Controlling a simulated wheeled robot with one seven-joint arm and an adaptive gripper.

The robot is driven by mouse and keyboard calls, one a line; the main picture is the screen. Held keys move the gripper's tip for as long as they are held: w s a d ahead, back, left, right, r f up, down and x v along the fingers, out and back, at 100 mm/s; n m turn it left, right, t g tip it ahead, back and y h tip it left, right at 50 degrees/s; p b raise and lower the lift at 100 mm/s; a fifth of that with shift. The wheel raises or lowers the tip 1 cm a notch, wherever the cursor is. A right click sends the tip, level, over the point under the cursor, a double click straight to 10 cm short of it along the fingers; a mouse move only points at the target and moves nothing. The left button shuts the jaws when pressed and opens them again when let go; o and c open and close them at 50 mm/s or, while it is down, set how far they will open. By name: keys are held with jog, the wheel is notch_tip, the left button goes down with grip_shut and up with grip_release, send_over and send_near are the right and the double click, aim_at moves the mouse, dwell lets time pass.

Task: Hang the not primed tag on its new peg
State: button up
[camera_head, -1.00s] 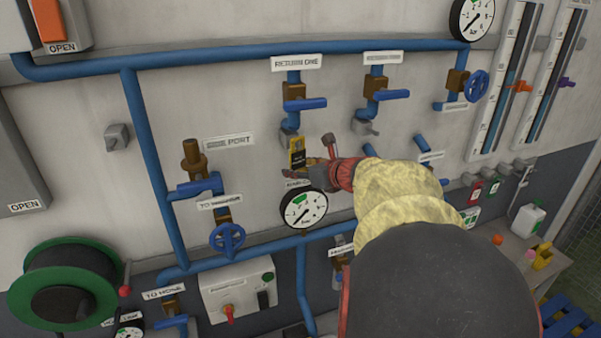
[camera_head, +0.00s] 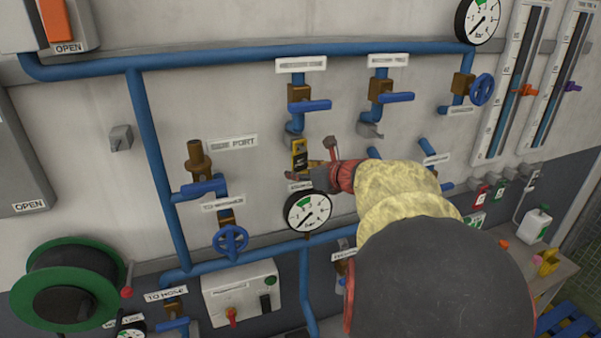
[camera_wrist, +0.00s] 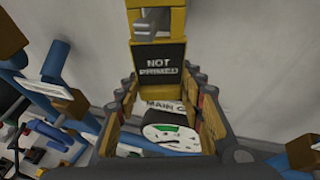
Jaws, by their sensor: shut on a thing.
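The not primed tag (camera_wrist: 160,65) is black with white letters and a yellow upper part. In the head view the tag (camera_head: 300,156) looks small and upright against the wall, just above the round gauge (camera_head: 308,212). My gripper (camera_head: 314,172) is shut on the tag, with its fingers on both sides of the tag's lower part in the wrist view (camera_wrist: 165,100). A grey piece (camera_wrist: 158,22) shows in the opening at the tag's top. I cannot tell whether it is a peg passing through.
Blue valve levers, one (camera_head: 310,106) above the tag and another (camera_head: 393,97) to the right, stick out from the wall. A blue handwheel (camera_head: 230,239) is at lower left. Blank wall (camera_head: 245,175) lies left of the tag.

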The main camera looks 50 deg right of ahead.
jog(key=o, duration=0.9)
jog(key=shift+o, duration=0.5)
jog(key=v, duration=1.2)
jog(key=shift+f, duration=0.1)
